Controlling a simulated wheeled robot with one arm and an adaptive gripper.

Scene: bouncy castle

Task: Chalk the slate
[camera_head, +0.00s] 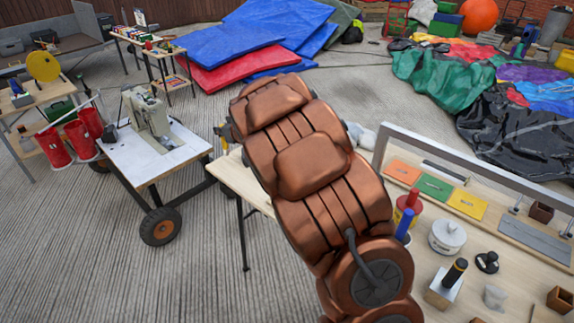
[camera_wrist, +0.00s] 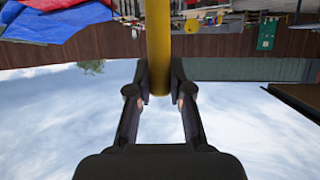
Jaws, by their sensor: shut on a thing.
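My gripper (camera_wrist: 159,92) shows in the wrist view with its fingers on either side of a thick yellow rod (camera_wrist: 158,45). It is shut on this rod, which runs up out of the top of the picture. I cannot tell whether the rod is chalk. In the head view my copper-coloured arm hides most of the gripper; a small yellow bit shows at its left edge. No slate can be made out for sure. A flat grey plate (camera_head: 522,237) lies on the wooden bench at the right, but I cannot tell what it is.
The right bench (camera_head: 455,300) carries coloured cards (camera_head: 433,186), a white round tin (camera_head: 447,236) and a black-handled block (camera_head: 447,284). A sewing machine (camera_head: 148,112) stands on a wheeled table at the left. Blue and red mats (camera_head: 230,68) lie behind. The left foreground floor is clear.

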